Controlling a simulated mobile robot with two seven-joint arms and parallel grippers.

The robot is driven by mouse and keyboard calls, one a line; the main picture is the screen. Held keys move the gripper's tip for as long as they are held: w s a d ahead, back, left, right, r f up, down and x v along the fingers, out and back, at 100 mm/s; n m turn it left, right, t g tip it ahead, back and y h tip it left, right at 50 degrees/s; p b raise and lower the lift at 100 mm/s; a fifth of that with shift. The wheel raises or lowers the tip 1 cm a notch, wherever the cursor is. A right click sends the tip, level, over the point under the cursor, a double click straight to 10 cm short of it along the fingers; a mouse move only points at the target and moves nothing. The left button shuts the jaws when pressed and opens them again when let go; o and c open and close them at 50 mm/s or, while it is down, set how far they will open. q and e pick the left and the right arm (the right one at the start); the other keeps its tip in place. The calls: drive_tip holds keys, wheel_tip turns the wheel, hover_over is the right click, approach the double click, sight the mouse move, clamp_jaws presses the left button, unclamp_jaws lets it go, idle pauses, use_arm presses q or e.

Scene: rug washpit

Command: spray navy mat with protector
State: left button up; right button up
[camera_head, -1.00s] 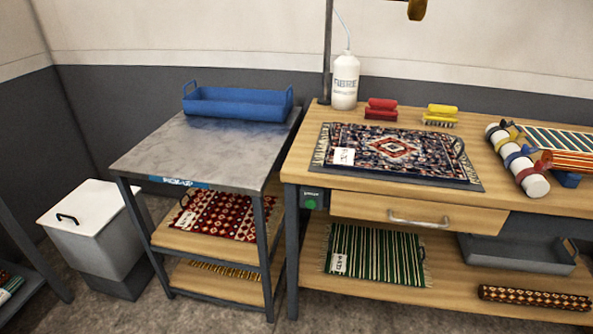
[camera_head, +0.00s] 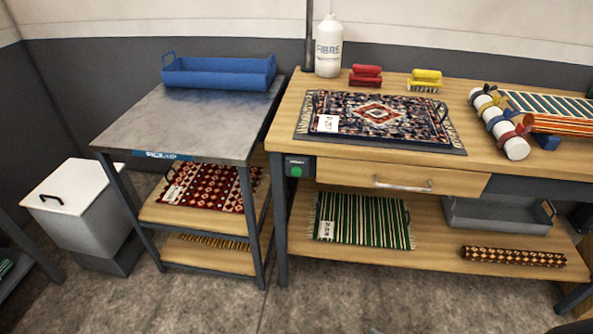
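A navy, red and cream patterned mat (camera_head: 410,113) with a white tag lies on a dark tray or board on the wooden bench top. A white bottle (camera_head: 328,52) with printed lettering that begins "FIBRE" and a thin tube stands upright at the back left of the bench. It stands apart from the mat. I cannot tell from the lettering alone whether it is the protector. Neither of my grippers shows in the head view.
A red brush (camera_head: 366,75) and a yellow brush (camera_head: 426,80) sit behind the mat. Strapped rolls (camera_head: 500,124) lie to the right. A grey side table (camera_head: 180,125) holds a blue tray (camera_head: 218,74). A white bin (camera_head: 75,195) stands left. The floor in front is clear.

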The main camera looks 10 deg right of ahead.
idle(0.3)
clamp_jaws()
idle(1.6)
